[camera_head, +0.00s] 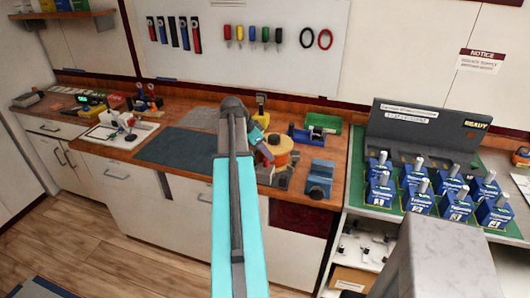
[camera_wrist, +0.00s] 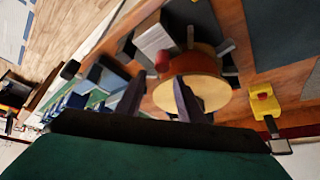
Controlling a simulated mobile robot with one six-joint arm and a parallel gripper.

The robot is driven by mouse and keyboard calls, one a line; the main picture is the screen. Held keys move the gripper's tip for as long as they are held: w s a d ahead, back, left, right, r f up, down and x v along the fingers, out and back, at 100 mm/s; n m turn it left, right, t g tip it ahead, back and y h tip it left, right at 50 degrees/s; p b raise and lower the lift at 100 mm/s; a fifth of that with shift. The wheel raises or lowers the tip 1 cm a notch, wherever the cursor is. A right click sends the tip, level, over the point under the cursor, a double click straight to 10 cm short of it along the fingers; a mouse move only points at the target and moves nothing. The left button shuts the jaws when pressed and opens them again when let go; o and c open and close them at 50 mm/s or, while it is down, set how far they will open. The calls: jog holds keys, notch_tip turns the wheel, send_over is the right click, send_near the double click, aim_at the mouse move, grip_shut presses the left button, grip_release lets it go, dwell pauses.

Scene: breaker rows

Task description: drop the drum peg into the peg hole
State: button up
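A round drum with a pale yellow top and orange side (camera_wrist: 205,88) sits on the wooden bench in the wrist view; it also shows in the head view (camera_head: 277,150). A small red rounded knob (camera_wrist: 162,62) stands at the drum's edge and may be the drum peg. My gripper (camera_wrist: 160,80) is open, its two dark fingers apart, with the red knob just beyond the fingertips. Nothing shows held between them. In the head view my arm hides part of the drum and most of the gripper. I cannot make out a peg hole.
A blue vise-like block (camera_head: 319,180) stands right of the drum, with a green bin (camera_head: 323,122) behind. A yellow clamp-like piece (camera_wrist: 264,102) is right of the drum in the wrist view. A dark mat (camera_head: 175,147) lies clear at left. Blue breakers (camera_head: 415,197) stand at right.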

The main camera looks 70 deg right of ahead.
jog(key=shift+d+r, duration=0.1)
jog(key=shift+d, duration=0.15)
jog(key=shift+w+a+r, duration=0.15)
jog(key=shift+w+r, duration=0.1)
jog(key=shift+r, duration=0.2)
jog(key=b+v, duration=0.3)
jog(key=v, duration=0.9)
jog(key=shift+a+r, duration=0.2)
jog(key=shift+a, duration=0.25)
jog(key=shift+w, duration=0.15)
